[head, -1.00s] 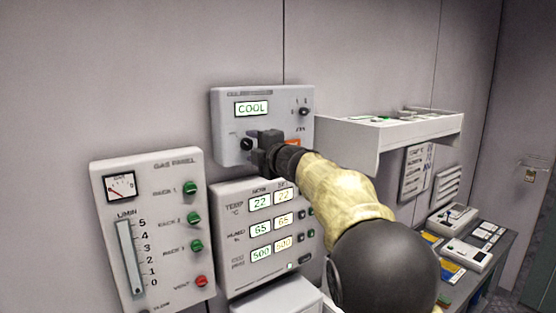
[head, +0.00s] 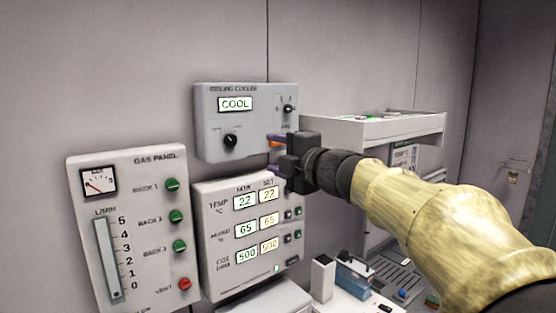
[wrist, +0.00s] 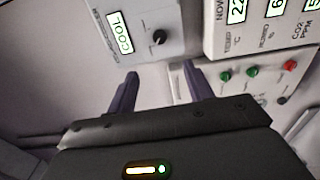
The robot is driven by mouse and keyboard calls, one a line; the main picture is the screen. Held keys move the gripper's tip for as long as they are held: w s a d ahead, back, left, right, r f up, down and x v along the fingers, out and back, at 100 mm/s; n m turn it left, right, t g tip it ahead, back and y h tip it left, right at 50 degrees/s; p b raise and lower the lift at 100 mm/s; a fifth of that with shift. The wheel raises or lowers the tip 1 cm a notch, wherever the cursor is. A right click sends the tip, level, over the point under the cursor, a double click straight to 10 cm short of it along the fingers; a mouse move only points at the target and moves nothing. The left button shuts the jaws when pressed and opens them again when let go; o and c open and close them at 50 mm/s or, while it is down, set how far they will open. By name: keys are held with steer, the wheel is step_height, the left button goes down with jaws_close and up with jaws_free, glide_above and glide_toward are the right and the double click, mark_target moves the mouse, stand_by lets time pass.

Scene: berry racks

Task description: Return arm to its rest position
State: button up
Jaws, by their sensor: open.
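My gripper (head: 274,154) is at the middle of the head view, in front of the lower right of the cooler box and the top of the climate panel. Its fingers point left. In the wrist view my gripper (wrist: 160,85) shows two dark purple fingers spread apart with nothing between them. The cooler box (head: 210,120) is a grey wall unit with a display reading COOL and a black knob (head: 230,141). The knob also shows in the wrist view (wrist: 159,37), ahead of the fingers and apart from them.
The climate panel (head: 215,225) with lit numbers hangs below the cooler. The gas panel (head: 140,210) with green and red knobs is at left. A white shelf (head: 375,128) juts out at right behind my arm. A bench with small devices (head: 350,278) lies below.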

stand_by(0.3)
steer(key=s+d+f+m+g+h, duration=0.1)
steer(key=d+f+m+h, duration=0.25)
steer(key=f+m, duration=0.4)
steer(key=s+d+f+m+g+h, duration=0.1)
steer(key=d+f+m+h, duration=0.25)
steer(key=f, duration=0.65)
steer(key=s+d+f+m+g+h, duration=0.2)
steer(key=d+f+m+h, duration=0.15)
steer(key=f+m, duration=0.4)
steer(key=s+f+m+g, duration=0.6)
steer(key=s+f+g, duration=0.2)
steer(key=s+f, duration=1.1)
steer(key=shift+s+d, duration=0.25)
steer(key=shift+s, duration=0.05)
steer(key=shift+m+y, duration=0.25)
